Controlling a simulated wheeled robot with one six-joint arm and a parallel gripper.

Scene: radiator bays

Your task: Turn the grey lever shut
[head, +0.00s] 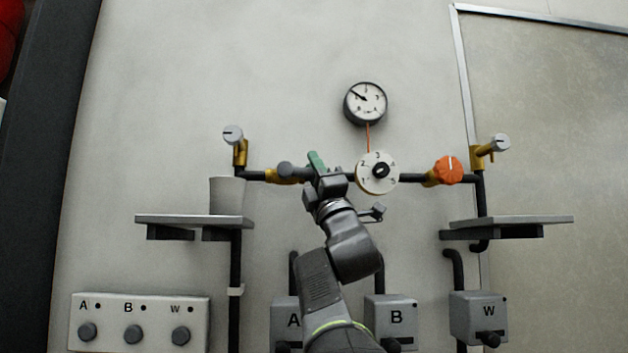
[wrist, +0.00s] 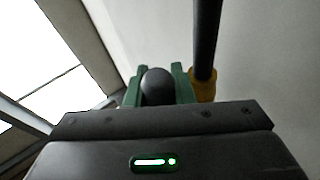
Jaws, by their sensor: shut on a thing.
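The grey lever (head: 286,170) is on the horizontal pipe at the left valve, beside a brass fitting. Its dark rounded end shows in the wrist view (wrist: 157,86) between the two green fingers. My gripper (head: 316,163) is at the lever, in front of the pipe, and is shut on it. The gripper and arm hide part of the lever and valve, so its exact angle is hard to tell.
A white numbered dial (head: 377,173) and an orange knob (head: 447,170) are right of my gripper. A gauge (head: 365,103) hangs above. A cup (head: 226,195) stands on the left shelf (head: 180,219). Boxes A, B and W (head: 478,317) are below.

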